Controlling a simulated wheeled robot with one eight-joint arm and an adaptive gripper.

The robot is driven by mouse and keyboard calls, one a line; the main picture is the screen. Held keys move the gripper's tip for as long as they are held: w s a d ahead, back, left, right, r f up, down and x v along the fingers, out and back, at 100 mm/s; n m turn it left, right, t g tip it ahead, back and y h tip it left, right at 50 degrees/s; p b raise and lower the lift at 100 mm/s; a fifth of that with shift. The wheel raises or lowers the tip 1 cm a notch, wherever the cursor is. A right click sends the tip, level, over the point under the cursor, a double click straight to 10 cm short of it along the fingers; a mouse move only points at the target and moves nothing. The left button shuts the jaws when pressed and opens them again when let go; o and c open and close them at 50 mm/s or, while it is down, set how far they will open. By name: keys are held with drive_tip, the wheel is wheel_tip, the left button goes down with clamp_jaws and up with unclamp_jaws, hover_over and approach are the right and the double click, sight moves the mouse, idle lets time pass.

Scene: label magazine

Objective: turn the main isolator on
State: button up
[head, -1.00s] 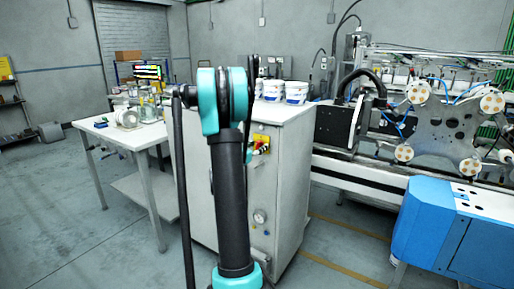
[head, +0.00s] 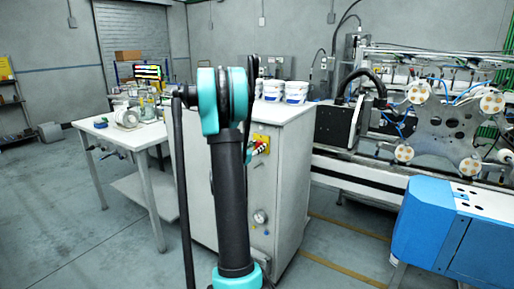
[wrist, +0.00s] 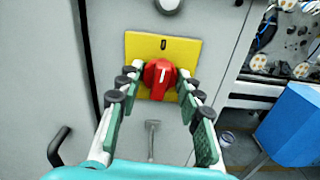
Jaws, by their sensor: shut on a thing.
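The main isolator is a red rotary knob (wrist: 157,84) on a square yellow plate (wrist: 185,52), fixed to the front of a grey cabinet. The plate (head: 262,136) also shows in the head view, partly hidden behind my arm. A white line on the knob points roughly up toward a small black mark on the plate. In the head view my gripper is mostly hidden by my own arm.
The cabinet (head: 290,180) has a round gauge or knob (head: 260,216) low on its front and white tubs (head: 285,92) on top. A work table (head: 130,135) stands to the left. A labelling machine and a blue housing (head: 440,225) stand to the right.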

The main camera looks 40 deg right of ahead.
drive_tip(key=m, duration=0.8)
drive_tip(key=shift+m, duration=0.4)
drive_tip(key=m, duration=0.4)
drive_tip(key=shift+s, duration=0.1)
drive_tip(key=shift+f+m, duration=0.1)
drive_tip(key=shift+m, duration=1.9)
drive_tip(key=o, duration=1.1)
drive_tip(key=shift+o, duration=0.2)
drive_tip(key=v, duration=1.2)
